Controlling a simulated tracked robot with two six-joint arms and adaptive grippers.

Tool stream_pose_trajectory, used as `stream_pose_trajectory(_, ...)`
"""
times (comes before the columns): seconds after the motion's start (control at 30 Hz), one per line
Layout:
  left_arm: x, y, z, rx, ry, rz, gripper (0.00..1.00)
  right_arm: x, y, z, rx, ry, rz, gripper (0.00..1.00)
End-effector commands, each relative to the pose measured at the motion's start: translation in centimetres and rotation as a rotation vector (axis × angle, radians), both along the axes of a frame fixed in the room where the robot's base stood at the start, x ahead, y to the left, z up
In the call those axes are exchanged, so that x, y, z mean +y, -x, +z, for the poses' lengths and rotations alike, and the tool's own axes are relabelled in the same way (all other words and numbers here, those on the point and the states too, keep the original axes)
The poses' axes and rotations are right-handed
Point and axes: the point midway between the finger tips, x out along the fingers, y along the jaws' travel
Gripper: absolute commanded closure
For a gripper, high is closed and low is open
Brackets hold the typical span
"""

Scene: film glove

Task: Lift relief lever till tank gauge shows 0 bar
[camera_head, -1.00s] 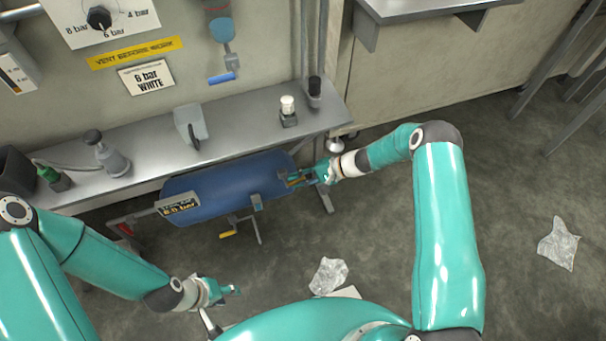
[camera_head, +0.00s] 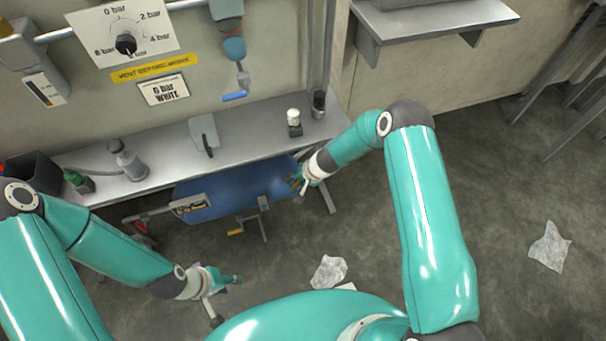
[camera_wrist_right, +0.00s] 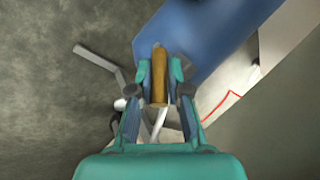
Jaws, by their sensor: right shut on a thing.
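The blue tank (camera_head: 235,195) lies below the grey shelf. Its gauge display (camera_head: 190,205) is at the left end, and its digits are too blurred to read. My right gripper (camera_head: 299,183) is at the tank's right end. In the right wrist view, my right gripper (camera_wrist_right: 160,78) is shut on a brass-coloured piece (camera_wrist_right: 159,75) beside the blue tank (camera_wrist_right: 200,40). I cannot tell whether this piece is the relief lever itself. My left gripper (camera_head: 232,280) is low over the floor, away from the tank, and its opening is unclear.
The grey shelf (camera_head: 170,150) above the tank carries bottles and small fittings. Crumpled sheets (camera_head: 328,271) lie on the floor.

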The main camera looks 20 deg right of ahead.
Motion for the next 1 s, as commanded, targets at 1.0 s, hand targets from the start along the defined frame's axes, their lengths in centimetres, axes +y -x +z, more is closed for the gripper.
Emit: stream_pose_trajectory(1.0, 0.0, 0.0, 8.7, 0.000, 0.000, 0.000, 0.60, 2.1, 0.3, 0.1, -0.019, 0.422, 0.008, 1.00)
